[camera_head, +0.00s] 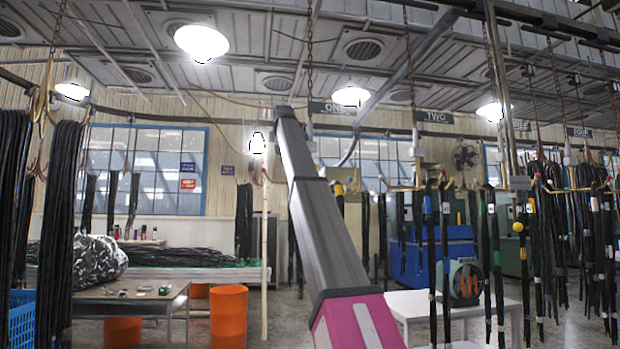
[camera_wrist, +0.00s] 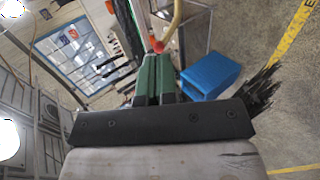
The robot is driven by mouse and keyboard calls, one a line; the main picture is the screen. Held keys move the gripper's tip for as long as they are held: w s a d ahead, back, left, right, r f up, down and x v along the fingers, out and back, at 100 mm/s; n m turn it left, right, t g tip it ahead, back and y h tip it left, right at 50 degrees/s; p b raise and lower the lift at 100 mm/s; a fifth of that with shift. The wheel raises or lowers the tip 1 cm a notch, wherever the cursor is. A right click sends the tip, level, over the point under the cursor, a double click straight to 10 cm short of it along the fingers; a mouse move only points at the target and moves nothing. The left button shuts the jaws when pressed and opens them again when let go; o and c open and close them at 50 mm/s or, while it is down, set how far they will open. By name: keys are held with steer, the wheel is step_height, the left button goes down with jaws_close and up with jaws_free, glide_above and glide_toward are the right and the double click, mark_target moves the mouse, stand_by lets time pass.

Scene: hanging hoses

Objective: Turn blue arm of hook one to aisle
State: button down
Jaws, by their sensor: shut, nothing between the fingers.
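Sign ONE (camera_head: 330,107) hangs at the middle of the head view, with a chain (camera_head: 310,50) beside it. My arm covers much of the place below this sign, so hook one is largely hidden there. I cannot make out a blue arm. In the wrist view, a yellow curved bar (camera_wrist: 174,24) with a red-orange end (camera_wrist: 158,46) is just beyond my gripper (camera_wrist: 155,58). My gripper's green fingers are shut and empty. The red-orange end looks close to the fingertips; I cannot tell whether they touch. My gripper cannot be made out in the head view.
Sign TWO (camera_head: 434,116) hangs to the right, above a hook with black hoses. More hoses hang at the far right and far left. A white table (camera_head: 455,305), a wooden table (camera_head: 130,292) and an orange bin (camera_head: 228,315) stand below. A blue box shows in the wrist view (camera_wrist: 210,74).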

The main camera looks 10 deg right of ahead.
steer(key=s, duration=1.1)
steer(key=shift+s, duration=0.15)
steer(key=shift+f, duration=0.1)
stand_by(0.5)
steer(key=w+d+f+m+g, duration=0.1)
steer(key=w+f+m+g, duration=0.15)
steer(key=f, duration=2.15)
steer(key=w+d+f+m+g, duration=0.15)
steer(key=f+m, duration=0.25)
steer(key=f, duration=1.9)
steer(key=s+d+f+m+g, duration=0.1)
steer(key=s+f+m, duration=0.15)
steer(key=f, duration=1.05)
steer(key=s+d+f+m+g, duration=0.15)
steer(key=s+f, duration=0.25)
steer(key=f, duration=0.9)
steer(key=s+d+f+m+g, duration=0.2)
steer(key=s+f+m, duration=0.1)
steer(key=s+f, duration=1.2)
steer(key=s+d+f+m+g, duration=0.2)
steer(key=s+f+m, duration=0.2)
steer(key=s+f, duration=1.1)
step_height(320, 180, down, 2)
steer(key=shift+s+f, duration=0.25)
